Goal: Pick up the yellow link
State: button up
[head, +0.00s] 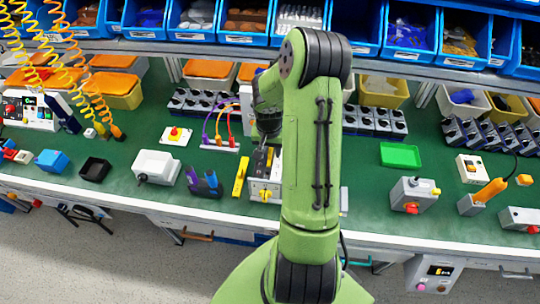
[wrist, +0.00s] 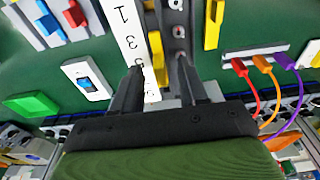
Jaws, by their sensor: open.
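A yellow strip (wrist: 158,60), seemingly the yellow link, stands between the fingertips of my gripper (wrist: 160,68) in the wrist view. It is set between a white plate with printed numbers (wrist: 127,28) and a grey lettered plate (wrist: 177,30). My gripper is open, with one finger on each side of the strip; contact cannot be told. In the head view, my gripper (head: 266,148) is over a white and grey unit (head: 262,186), partly hidden by my arm. A separate yellow bar (head: 240,173) lies just left of that unit; it also shows in the wrist view (wrist: 213,24).
Purple, orange and red cables (head: 219,127) plug into a white strip behind and left of the unit. A white box (head: 156,166) and a dark blue-purple device (head: 203,182) stand to the left. A green tray (head: 400,155) lies right, with bare green bench around it.

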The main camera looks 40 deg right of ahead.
aim_at(270, 151)
jog(key=shift+w+d+f, duration=0.1)
jog(key=shift+f, duration=0.4)
grip_shut()
jog(key=shift+r, duration=0.1)
notch_tip(270, 151, up, 10)
jog(key=shift+f+p, duration=0.2)
jog(key=shift+p, duration=0.3)
notch_tip(270, 151, up, 3)
jog(key=shift+r+p, duration=0.2)
jog(key=shift+p, duration=0.9)
